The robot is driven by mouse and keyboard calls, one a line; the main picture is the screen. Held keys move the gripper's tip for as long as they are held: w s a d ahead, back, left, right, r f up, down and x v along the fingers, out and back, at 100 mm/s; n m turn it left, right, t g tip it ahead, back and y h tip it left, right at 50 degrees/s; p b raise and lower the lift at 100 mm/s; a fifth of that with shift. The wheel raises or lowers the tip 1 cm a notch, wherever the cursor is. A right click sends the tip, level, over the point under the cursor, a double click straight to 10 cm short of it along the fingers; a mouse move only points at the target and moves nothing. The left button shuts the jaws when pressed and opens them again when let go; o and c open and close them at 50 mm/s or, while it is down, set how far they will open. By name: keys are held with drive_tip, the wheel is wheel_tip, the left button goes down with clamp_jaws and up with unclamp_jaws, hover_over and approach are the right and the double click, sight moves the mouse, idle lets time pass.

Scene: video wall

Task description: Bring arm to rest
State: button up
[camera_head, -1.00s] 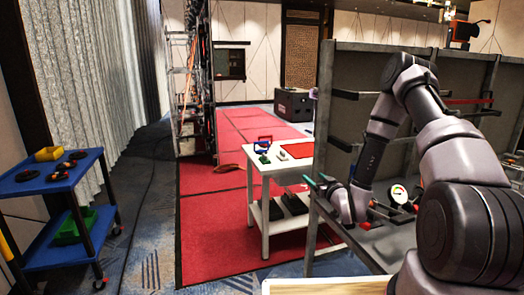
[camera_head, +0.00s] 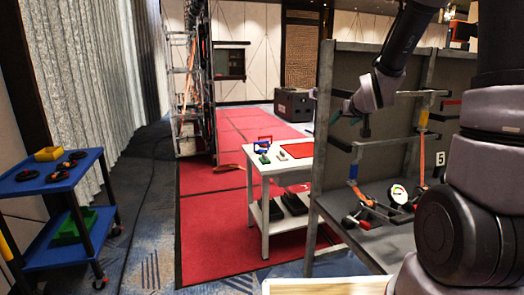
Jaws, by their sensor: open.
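My arm rises at the right side of the view, with its upper links leaving the top of the picture. My gripper (camera_head: 361,121) hangs in front of the grey panelled rack, above the rack's shelf. It is small in this view and I see nothing held in it. A round gauge (camera_head: 398,194) and red-handled parts (camera_head: 360,217) are on the rack below it, apart from the gripper.
The grey rack (camera_head: 350,85) stands close on the right. A white table (camera_head: 276,168) with small items stands left of it. A blue cart (camera_head: 50,183) is at far left. Red mats (camera_head: 215,240) leave free floor in the middle.

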drive_tip(key=s+r+m+g, duration=0.1)
drive_tip(key=s+r, duration=0.3)
drive_tip(key=s, duration=0.5)
drive_tip(key=s+a+r+m+g+y, duration=0.1)
drive_tip(key=s+r, duration=0.3)
drive_tip(key=s, duration=0.6)
drive_tip(key=s+a+r+m+g, duration=0.1)
drive_tip(key=s+r, duration=0.3)
drive_tip(key=s, duration=0.6)
drive_tip(key=shift+a+m+g+y, duration=0.2)
drive_tip(key=shift+m+g+y, duration=0.25)
drive_tip(key=shift+g, duration=0.35)
